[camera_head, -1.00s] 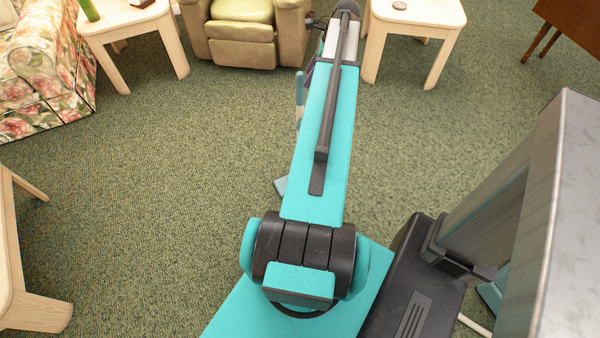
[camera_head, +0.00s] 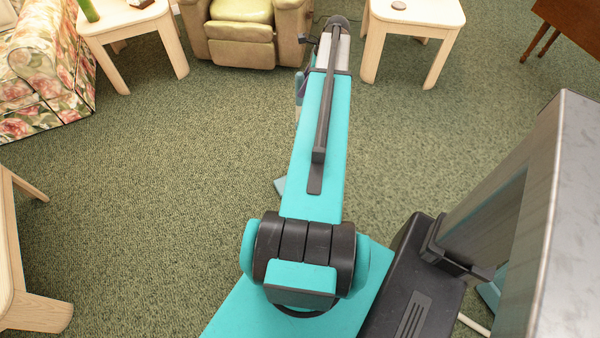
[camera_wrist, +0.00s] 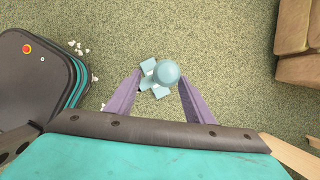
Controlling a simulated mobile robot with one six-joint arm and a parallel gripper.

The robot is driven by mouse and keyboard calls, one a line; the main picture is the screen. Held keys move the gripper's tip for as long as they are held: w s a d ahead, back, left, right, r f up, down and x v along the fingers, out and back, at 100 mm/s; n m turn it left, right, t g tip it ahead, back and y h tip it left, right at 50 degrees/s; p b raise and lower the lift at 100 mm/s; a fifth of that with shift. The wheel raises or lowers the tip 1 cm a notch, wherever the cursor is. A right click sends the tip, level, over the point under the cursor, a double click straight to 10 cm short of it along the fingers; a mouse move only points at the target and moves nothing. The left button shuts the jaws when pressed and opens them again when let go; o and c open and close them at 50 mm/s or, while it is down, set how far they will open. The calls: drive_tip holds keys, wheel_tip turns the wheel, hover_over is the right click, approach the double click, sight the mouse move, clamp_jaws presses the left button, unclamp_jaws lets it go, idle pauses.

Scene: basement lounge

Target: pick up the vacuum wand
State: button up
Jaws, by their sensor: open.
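The vacuum wand (camera_wrist: 167,72) is pale blue and appears to stand upright on the carpet, with a round top and a blocky foot. In the head view, its upper part (camera_head: 299,86) and foot (camera_head: 280,185) show left of my arm; the arm hides much of the rest. My gripper (camera_wrist: 160,77) has two purple fingers spread apart in the wrist view. The gripper is mostly hidden in the head view.
A green armchair (camera_head: 240,50) stands at the back, between two pale wooden side tables (camera_head: 130,18) (camera_head: 410,20). A floral sofa (camera_head: 40,70) is at the left. Open carpet lies left of my arm.

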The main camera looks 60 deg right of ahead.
drive_tip(key=shift+x, duration=2.1)
drive_tip(key=shift+w+d, duration=0.15)
drive_tip(key=shift+r+p, duration=0.1)
drive_tip(key=shift+p, duration=0.2)
clamp_jaws()
